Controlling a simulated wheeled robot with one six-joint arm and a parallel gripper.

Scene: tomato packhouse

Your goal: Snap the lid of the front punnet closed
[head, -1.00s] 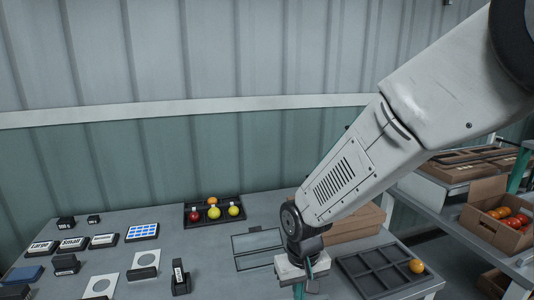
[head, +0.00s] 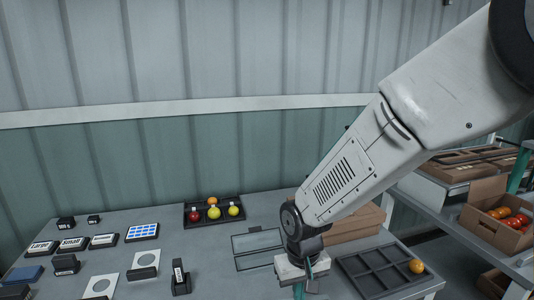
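A clear punnet (head: 258,259) stands on the grey table, left of my gripper. Its lid (head: 256,240) is raised open at the back. My arm and wrist hide part of the area to the right of this punnet, and no second punnet can be made out. My gripper (head: 304,290) points down just right of the punnet, apart from it as far as I can see. Its fingertips run low in the picture and I cannot tell how far apart they are.
A black tray (head: 187,223) with several tomatoes stands at the back. A compartment tray (head: 351,265) with one orange tomato (head: 416,266) is on the right. A cardboard box (head: 345,233) lies behind my wrist. Labels, a blue-buttoned panel (head: 142,232) and white plates (head: 145,259) fill the left.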

